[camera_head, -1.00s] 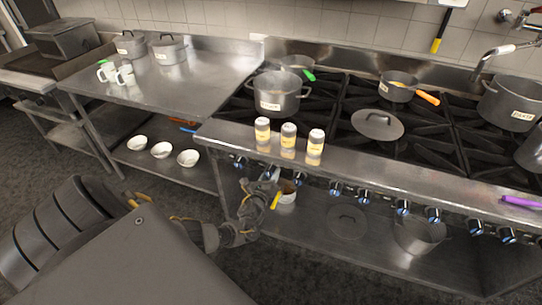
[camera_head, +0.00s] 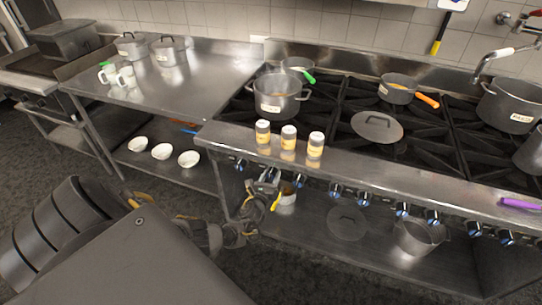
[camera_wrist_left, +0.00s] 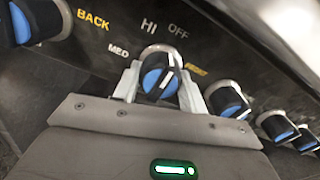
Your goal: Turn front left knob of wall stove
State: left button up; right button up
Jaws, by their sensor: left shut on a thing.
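The stove's control knobs are black and blue, in a row along the front panel below the cooktop edge. My left gripper (camera_head: 266,181) is at the left part of that row, below the salt-shaker-like jars. In the left wrist view, the gripper (camera_wrist_left: 161,88) is shut on a knob (camera_wrist_left: 158,79), one finger on each side. HI, OFF and MED labels surround this knob, and a yellow label, partly blurred, is at its right. Another knob (camera_wrist_left: 20,22) is at the left, next to a yellow BACK label. My right gripper is not in view.
Three jars (camera_head: 289,138) stand on the stove's front ledge above the gripper. A pot (camera_head: 277,104) and a lid (camera_head: 377,126) are on the burners. More knobs (camera_wrist_left: 228,99) continue to the right. A lower shelf holds bowls (camera_head: 189,159) and a pot (camera_head: 420,238).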

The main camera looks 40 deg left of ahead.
pick_arm(q)
jog(key=o, duration=1)
jog(key=shift+c, duration=0.2)
jog(key=p+v, duration=0.1)
jog(key=v, duration=0.9)
jog(key=shift+s+d, duration=0.25)
jog(key=shift+s, duration=0.1)
